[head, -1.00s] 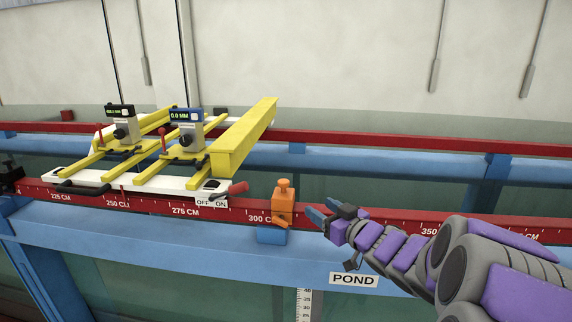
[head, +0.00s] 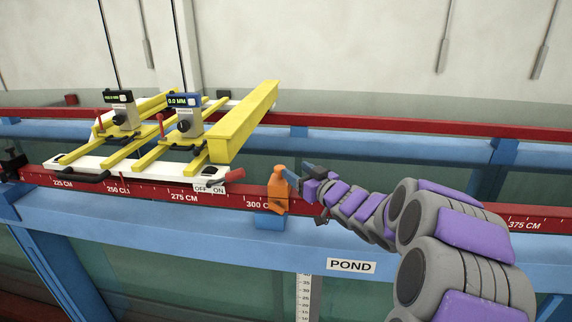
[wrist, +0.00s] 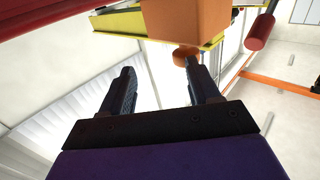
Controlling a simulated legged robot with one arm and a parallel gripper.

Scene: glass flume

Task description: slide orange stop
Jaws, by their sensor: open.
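The orange stop (head: 277,186) sits on the red rail (head: 340,213) near the 300 CM mark, to the right of the yellow and white carriage. My gripper (head: 297,174) is at the stop's right side, its fingers pointing toward the stop's upper part. The fingers overlap the stop's right edge in the head view; I cannot tell whether they touch it. In the wrist view the two dark fingers (wrist: 163,88) are apart with nothing between them, and the orange block (wrist: 187,20) shows beyond their tips, toward the upper right.
The carriage (head: 140,165) with yellow bars and two gauges stands on the rails left of the stop. Its red-handled OFF/ON lever (head: 234,175) reaches close to the stop. The rail right of my arm is clear.

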